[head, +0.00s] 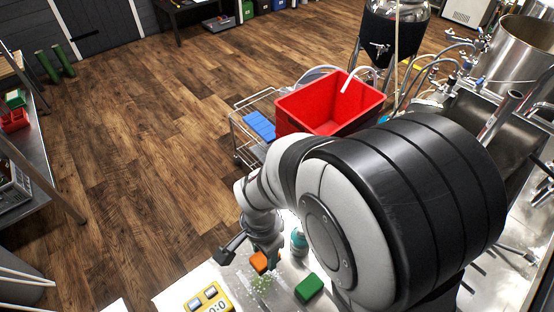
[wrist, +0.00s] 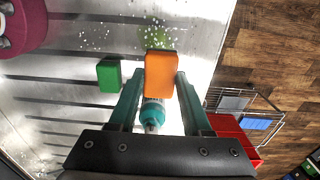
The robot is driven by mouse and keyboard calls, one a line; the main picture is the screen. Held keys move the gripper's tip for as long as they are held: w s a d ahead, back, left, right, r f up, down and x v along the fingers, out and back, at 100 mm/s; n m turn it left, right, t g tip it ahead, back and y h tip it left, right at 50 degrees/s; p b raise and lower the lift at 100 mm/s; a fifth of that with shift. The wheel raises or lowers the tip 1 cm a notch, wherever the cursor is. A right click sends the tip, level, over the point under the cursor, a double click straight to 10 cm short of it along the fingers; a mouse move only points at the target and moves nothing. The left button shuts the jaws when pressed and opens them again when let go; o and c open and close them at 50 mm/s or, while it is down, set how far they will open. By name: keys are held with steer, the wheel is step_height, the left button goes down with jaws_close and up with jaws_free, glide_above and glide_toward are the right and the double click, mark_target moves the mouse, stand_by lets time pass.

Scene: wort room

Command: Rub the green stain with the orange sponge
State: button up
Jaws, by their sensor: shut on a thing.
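The orange sponge (head: 260,262) is held in my gripper (head: 266,252). In the wrist view, the fingers of my gripper (wrist: 157,84) are shut on both sides of the orange sponge (wrist: 160,74). The green stain (head: 263,284) is a faint speckled patch on the pale metal worktop, just in front of the sponge in the head view. In the wrist view, the green stain (wrist: 153,32) shows just beyond the sponge's far edge, with white specks around it. I cannot tell whether the sponge touches the worktop or covers part of the stain.
A green block (head: 309,288) lies right of the stain. A teal bottle (head: 299,242) stands close behind my gripper. A yellow device (head: 208,300) with a display lies at the front left. A red crate (head: 327,104) and a trolley (head: 246,150) stand beyond the worktop.

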steer(key=shift+f, duration=3.4)
steer(key=shift+s+a+f, duration=0.2)
steer(key=s+a, duration=0.1)
steer(key=s+a+r, duration=0.1)
steer(key=shift+s+a+r, duration=0.2)
steer(key=shift+s+a, duration=0.15)
steer(key=shift+s, duration=0.05)
steer(key=shift+s+a, duration=1.05)
steer(key=shift+w+d, duration=2.65)
steer(key=shift+d, duration=0.05)
steer(key=shift+s+d, duration=0.3)
steer(key=shift+s, duration=0.05)
steer(key=shift+s+a, duration=2.55)
steer(key=shift+s, duration=0.15)
steer(key=shift+w+d, duration=2.65)
steer(key=shift+w, duration=0.05)
steer(key=shift+a+f, duration=0.1)
steer(key=shift+r, duration=3.35)
